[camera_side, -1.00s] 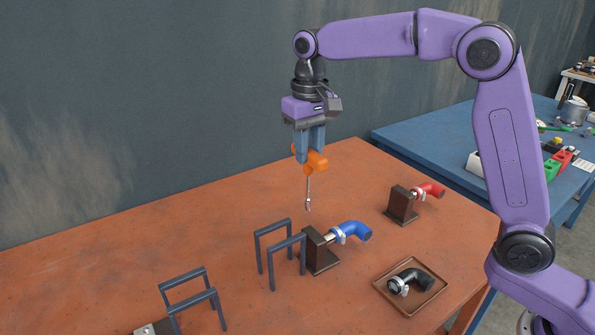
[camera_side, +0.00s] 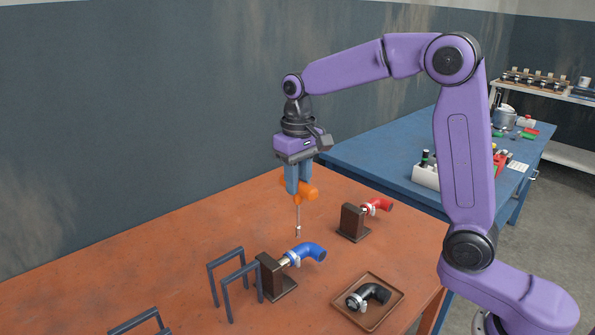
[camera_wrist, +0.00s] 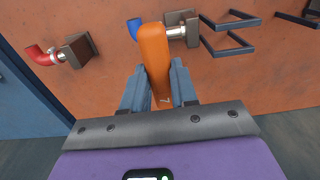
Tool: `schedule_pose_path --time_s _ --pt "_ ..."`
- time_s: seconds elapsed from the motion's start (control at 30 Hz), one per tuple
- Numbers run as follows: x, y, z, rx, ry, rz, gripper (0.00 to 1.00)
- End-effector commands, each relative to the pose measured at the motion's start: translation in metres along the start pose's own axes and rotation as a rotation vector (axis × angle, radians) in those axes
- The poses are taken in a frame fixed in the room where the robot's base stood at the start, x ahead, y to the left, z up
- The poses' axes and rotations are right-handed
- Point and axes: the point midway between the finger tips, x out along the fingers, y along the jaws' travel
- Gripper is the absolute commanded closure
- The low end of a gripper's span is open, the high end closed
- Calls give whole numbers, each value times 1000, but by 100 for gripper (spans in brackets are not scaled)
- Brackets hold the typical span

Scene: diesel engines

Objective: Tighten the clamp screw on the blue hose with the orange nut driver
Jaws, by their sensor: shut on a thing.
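My gripper (camera_side: 298,186) is shut on the orange handle of the nut driver (camera_side: 312,191). The driver hangs with its metal shaft down, and its tip is a little above the clamp of the blue hose (camera_side: 312,251), apart from it in the side view. The blue hose sits on a pipe stub from a dark block (camera_side: 272,276), with a silver clamp (camera_side: 294,258) around its end. In the wrist view the orange handle (camera_wrist: 155,62) between my fingers (camera_wrist: 158,92) covers part of the blue hose (camera_wrist: 133,27). The clamp screw is too small to make out.
A red hose (camera_side: 377,206) on another block stands behind and right. A black hose with a clamp (camera_side: 373,292) lies in a brown tray (camera_side: 398,305) at front right. Dark wire frames (camera_side: 236,280) stand left of the blue hose's block. The orange table (camera_side: 150,260) is clear toward the back.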

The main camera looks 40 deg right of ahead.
Motion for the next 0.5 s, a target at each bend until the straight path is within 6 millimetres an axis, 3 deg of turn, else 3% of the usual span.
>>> schedule_pose_path --time_s 0.5 --pt "36 0 0 0 -2 0 100"
